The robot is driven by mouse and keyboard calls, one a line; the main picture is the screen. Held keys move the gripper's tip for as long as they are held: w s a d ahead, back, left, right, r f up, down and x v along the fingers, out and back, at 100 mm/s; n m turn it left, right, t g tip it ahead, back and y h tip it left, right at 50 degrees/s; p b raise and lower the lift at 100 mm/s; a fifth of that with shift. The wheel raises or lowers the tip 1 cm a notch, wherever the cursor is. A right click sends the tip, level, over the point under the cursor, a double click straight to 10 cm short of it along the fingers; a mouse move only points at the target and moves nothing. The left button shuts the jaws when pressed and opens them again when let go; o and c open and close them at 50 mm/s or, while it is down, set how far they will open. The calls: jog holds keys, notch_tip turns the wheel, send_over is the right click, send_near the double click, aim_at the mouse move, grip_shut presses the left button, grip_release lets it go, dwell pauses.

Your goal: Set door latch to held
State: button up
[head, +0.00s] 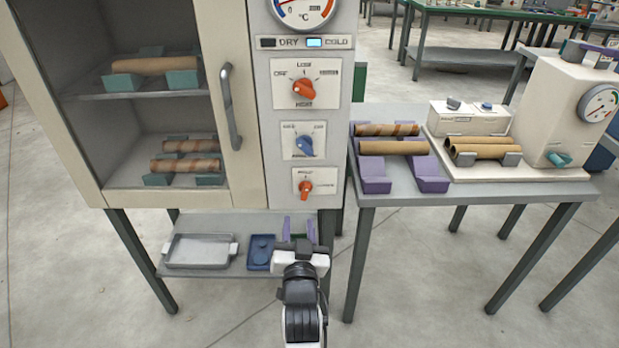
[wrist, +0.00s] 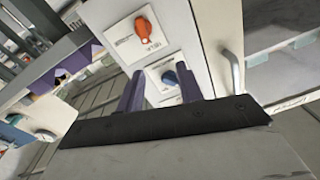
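The cabinet's control panel carries three knobs in a column: an upper orange knob (head: 304,90), a blue knob (head: 305,146) and a lower, smaller orange knob (head: 305,188). The lower knob stands roughly upright on its white plate; its labels are too small to read, so I cannot tell which one is the door latch. The cabinet door (head: 99,178) looks shut, with a grey handle (head: 231,107). My gripper (head: 299,228) is open and empty, below the lower knob. The wrist view shows its purple fingers (wrist: 160,92) apart, with an orange knob (wrist: 146,28) and the blue knob (wrist: 169,78) beyond.
A lower shelf (head: 215,225) holds a grey tray (head: 198,251) and a blue tray (head: 261,253) beside my gripper. The right table (head: 480,192) bears purple cradles (head: 424,169) with brown tubes and a cream machine (head: 556,105). Bare floor lies between the table legs.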

aim_at(306, 192)
jog(key=shift+m+g+h, duration=0.3)
jog(key=w+p, duration=0.1)
jog(key=w, duration=0.3)
jog(key=w+d+f+p, duration=0.1)
jog(key=w, duration=0.4)
jog(key=w+p, duration=0.1)
jog(key=w, duration=0.3)
jog(key=shift+w+d+f, duration=0.3)
jog(key=shift+d, duration=0.1)
